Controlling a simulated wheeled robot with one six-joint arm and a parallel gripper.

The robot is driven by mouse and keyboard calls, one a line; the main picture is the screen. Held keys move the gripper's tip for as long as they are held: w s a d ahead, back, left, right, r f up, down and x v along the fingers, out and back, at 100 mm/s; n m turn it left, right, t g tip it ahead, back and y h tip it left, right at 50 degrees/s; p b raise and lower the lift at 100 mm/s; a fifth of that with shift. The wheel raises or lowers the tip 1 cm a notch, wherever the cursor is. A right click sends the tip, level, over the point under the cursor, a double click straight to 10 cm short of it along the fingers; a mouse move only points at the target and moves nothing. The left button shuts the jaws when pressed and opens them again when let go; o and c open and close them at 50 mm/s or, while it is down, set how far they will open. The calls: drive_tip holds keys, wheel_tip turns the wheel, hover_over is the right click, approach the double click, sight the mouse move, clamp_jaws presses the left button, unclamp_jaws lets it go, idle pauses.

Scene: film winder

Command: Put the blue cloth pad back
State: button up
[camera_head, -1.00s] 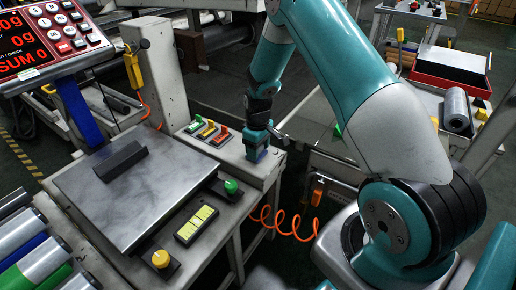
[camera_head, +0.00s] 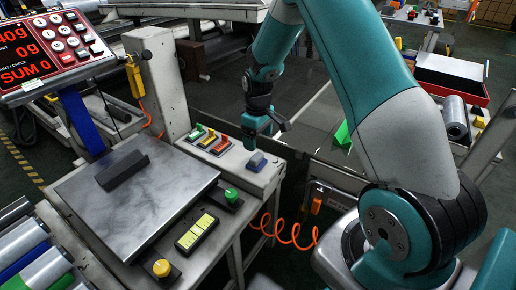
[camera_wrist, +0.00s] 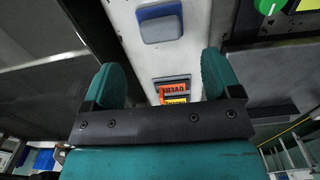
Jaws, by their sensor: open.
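The blue cloth pad (camera_head: 256,162) rests on the pale ledge to the right of the row of coloured rocker switches. It has a blue-grey top and also shows in the wrist view (camera_wrist: 160,22), lying beyond my fingertips. My gripper (camera_head: 258,140) is above the ledge, just above and behind the pad and apart from it. In the wrist view its two teal fingers (camera_wrist: 162,85) are spread wide with nothing between them.
Green, yellow and red switches (camera_head: 209,141) sit on the ledge left of the pad. A metal weighing plate (camera_head: 135,195) with a dark block (camera_head: 122,170) is at left. A green knob (camera_head: 231,195) and an orange coiled cable (camera_head: 285,232) are nearby.

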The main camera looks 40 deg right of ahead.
drive_tip(key=s+a+r+n+y, duration=0.1)
drive_tip(key=s+a+r, duration=0.3)
drive_tip(key=a+r, duration=0.3)
drive_tip(key=s+a+r+y, duration=0.1)
drive_tip(key=s+a+r, duration=0.2)
drive_tip(key=a+r, duration=0.4)
drive_tip(key=s+a+r, duration=0.2)
drive_tip(key=s+a, duration=0.1)
drive_tip(key=s, duration=0.4)
drive_tip(key=s+a+r+n+y, duration=0.1)
drive_tip(key=s+a+r, duration=0.2)
drive_tip(key=s, duration=0.4)
drive_tip(key=s+a+r+n+y, duration=0.1)
drive_tip(key=s+a+r, duration=0.2)
drive_tip(key=s, duration=0.4)
drive_tip(key=shift+a+r, duration=0.2)
drive_tip(key=shift+a, duration=0.45)
drive_tip(key=shift+w+r, duration=0.1)
